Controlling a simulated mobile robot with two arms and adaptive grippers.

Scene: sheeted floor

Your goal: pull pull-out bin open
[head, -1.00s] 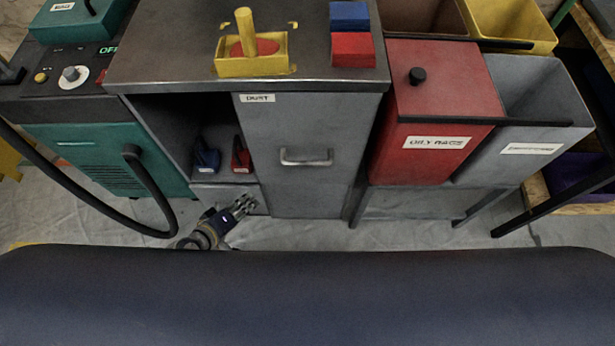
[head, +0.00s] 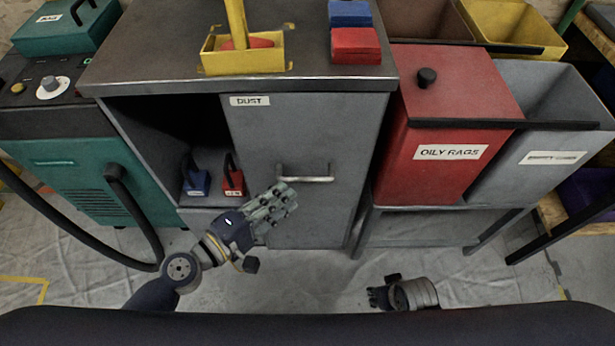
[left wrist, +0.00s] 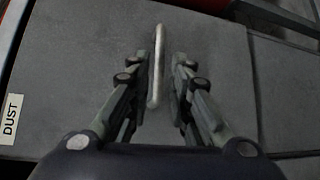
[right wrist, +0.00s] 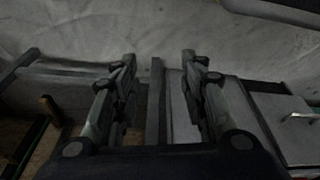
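The pull-out bin has a grey front (head: 300,215) with a DUST label (head: 250,101) at its upper left and a pale bar handle (head: 305,179). The front sits flush in the grey cabinet. My left gripper (head: 284,203) is in front of it, just below and left of the handle. In the left wrist view its fingers (left wrist: 160,75) are open, with the handle (left wrist: 156,65) between them; I see no closing on it. My right gripper (head: 378,297) is low over the floor at the right, away from the bin. In the right wrist view its fingers (right wrist: 158,70) are apart and empty.
A red OILY RAGS bin (head: 445,150) and a grey bin (head: 535,150) stand right of the cabinet. A teal machine (head: 85,180) with a black hose (head: 135,210) stands left. The cabinet top (head: 180,50) holds a yellow tray (head: 245,60). The floor in front is clear.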

